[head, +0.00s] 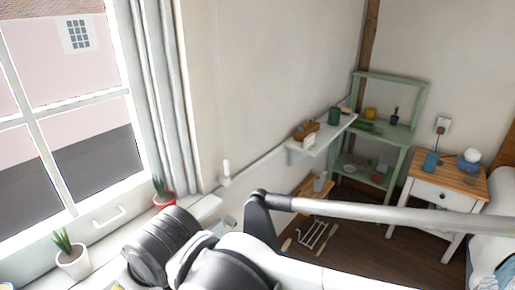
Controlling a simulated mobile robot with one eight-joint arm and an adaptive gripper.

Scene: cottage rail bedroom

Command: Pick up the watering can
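I cannot make out a watering can for certain in the head view. A dark green can-like object (334,117) stands on the white wall shelf, but it is too small to tell what it is. A blue cup-like object (430,161) and a blue and white object (470,157) stand on the nightstand. Parts of my arm cross the lower middle and right of the view and hide some of the sill and floor. My gripper is not in view.
Potted plants (72,254) (163,193) stand on the windowsill at left. The white wall shelf (312,148) also holds a brown item. A green rack (398,134) stands in the corner beside the wooden-topped nightstand (447,180). The bed (497,205) is at right. Dark floor shows between.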

